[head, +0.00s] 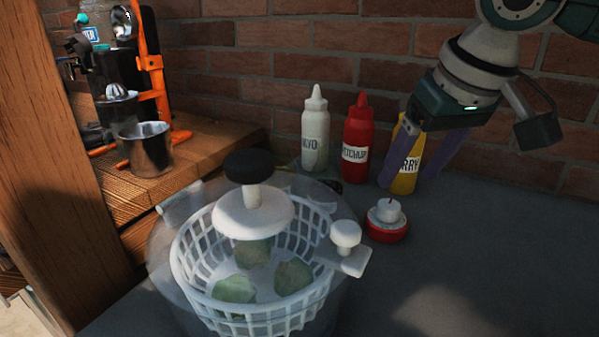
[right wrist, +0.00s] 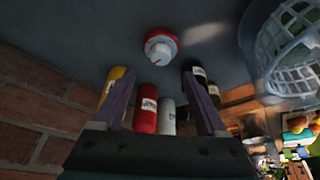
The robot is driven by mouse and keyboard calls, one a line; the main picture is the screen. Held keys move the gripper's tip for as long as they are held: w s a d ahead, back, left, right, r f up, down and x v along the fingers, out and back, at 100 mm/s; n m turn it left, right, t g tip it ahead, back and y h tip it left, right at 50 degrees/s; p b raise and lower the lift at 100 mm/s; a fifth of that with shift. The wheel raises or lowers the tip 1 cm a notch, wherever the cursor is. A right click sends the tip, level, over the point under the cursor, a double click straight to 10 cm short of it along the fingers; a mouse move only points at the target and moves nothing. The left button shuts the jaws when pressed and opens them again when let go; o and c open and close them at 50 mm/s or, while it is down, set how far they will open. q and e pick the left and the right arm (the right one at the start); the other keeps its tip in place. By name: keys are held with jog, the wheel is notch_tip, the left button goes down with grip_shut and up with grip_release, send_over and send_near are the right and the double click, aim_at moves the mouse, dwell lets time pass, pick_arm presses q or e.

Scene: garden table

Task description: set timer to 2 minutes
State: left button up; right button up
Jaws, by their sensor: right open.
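The timer (head: 386,220) has a red base and a white dial knob on top, and stands on the grey table right of the salad spinner. It also shows in the right wrist view (right wrist: 160,47), beyond my fingertips, with its dial facing the camera. My right gripper (head: 410,180) has two purple fingers spread apart with nothing between them. It hangs above and behind the timer, in front of the yellow bottle, and does not touch the timer. In the right wrist view, the timer lies roughly in line with the gap between the fingertips (right wrist: 159,73). My left gripper is out of view.
A salad spinner (head: 180,265) with green leaves stands left of the timer. Mayo (head: 316,130), ketchup (head: 357,140) and yellow curry (head: 405,182) bottles stand along the brick wall. A metal cup (head: 147,150) sits on the wooden shelf. The table right of the timer is clear.

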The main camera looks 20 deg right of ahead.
aim_at(391, 205)
jog(key=b+x, duration=0.1)
jog(key=x, duration=0.6)
jog(key=shift+f, duration=0.4)
grip_shut()
